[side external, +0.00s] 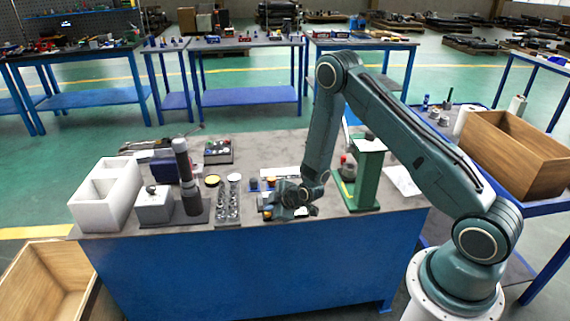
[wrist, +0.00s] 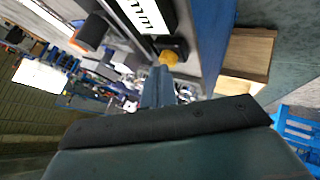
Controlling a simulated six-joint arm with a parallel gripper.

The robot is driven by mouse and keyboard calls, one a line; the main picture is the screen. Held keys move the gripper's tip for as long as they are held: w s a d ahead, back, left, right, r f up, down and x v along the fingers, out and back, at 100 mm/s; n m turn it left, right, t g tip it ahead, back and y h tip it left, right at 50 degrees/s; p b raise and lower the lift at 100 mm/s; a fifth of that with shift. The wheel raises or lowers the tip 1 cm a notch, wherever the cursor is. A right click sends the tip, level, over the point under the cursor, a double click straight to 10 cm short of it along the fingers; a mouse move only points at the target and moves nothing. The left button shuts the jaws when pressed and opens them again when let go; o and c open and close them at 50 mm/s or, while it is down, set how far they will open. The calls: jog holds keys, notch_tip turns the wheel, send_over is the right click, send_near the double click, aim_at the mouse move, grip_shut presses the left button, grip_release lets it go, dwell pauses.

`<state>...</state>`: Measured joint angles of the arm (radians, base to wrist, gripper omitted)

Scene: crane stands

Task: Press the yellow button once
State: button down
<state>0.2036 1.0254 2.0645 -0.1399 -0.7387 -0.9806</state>
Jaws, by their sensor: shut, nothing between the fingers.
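The yellow button (wrist: 169,57) shows in the wrist view as a small yellow-orange cap on a dark base, just beyond the tips of my gripper (wrist: 161,74). The tips overlap its lower edge in the picture; I cannot tell whether they touch it. My gripper is shut and empty. In the side external view my gripper (side external: 284,209) is low over the front of the table, with its fingers hard to make out. A small orange-yellow spot (side external: 267,214) shows beside it there; I cannot tell for sure that it is the same button.
A green stand (side external: 367,180) stands close to the right of my gripper. A tray of metal parts (side external: 228,208), a dark upright cylinder (side external: 184,165) and a white box (side external: 98,205) are to the left. The table's front edge (side external: 250,234) is close by.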

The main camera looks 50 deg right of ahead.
jog(key=shift+r, duration=0.9)
dwell(0.3)
jog(key=shift+r, duration=2.5)
